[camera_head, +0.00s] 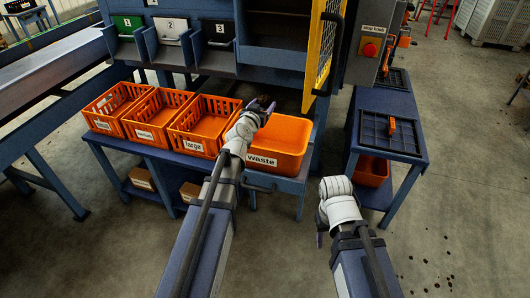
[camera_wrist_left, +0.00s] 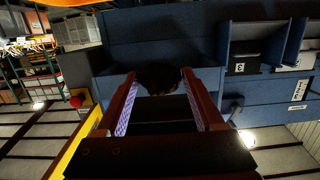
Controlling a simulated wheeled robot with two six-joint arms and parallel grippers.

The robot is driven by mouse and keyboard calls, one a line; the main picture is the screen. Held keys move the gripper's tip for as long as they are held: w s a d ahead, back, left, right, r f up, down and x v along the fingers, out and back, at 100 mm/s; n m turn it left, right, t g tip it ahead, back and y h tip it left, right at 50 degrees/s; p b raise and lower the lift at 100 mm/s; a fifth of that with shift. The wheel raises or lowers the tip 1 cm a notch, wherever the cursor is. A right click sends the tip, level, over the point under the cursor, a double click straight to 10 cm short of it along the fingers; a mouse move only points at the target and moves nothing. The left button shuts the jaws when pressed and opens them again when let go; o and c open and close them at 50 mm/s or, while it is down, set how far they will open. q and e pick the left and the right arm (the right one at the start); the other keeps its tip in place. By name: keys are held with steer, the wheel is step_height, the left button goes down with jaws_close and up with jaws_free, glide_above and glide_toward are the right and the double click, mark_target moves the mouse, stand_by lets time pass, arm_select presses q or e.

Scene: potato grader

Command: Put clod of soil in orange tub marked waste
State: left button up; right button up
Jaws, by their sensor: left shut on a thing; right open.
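The orange tub marked waste (camera_head: 283,150) stands at the right end of the row of orange containers. My left gripper (camera_head: 262,104) is over the back left part of this tub, shut on a dark clod of soil (camera_head: 264,100). In the left wrist view the clod (camera_wrist_left: 158,77) sits between the tips of the two fingers (camera_wrist_left: 160,95). My right gripper (camera_head: 320,232) is low and to the right, apart from the tub. Its fingers are mostly hidden by its own wrist.
Orange crates labelled small, medium and large (camera_head: 198,125) stand left of the tub. Numbered bins (camera_head: 170,28) are behind. A yellow mesh guard (camera_head: 324,45) and a stop-feed post (camera_head: 369,48) rise behind the tub. A blue table (camera_head: 415,120) is to the right.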

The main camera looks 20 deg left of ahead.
arm_select(q)
steer(key=shift+f, duration=0.1)
step_height(320, 180, down, 6)
steer(key=b, duration=0.6)
steer(key=o, duration=1.4)
steer(key=r+p, duration=0.1)
glide_above(256, 148)
steer(key=shift+w+r, duration=0.2)
steer(key=shift+w, duration=0.1)
steer(key=shift+f, duration=0.1)
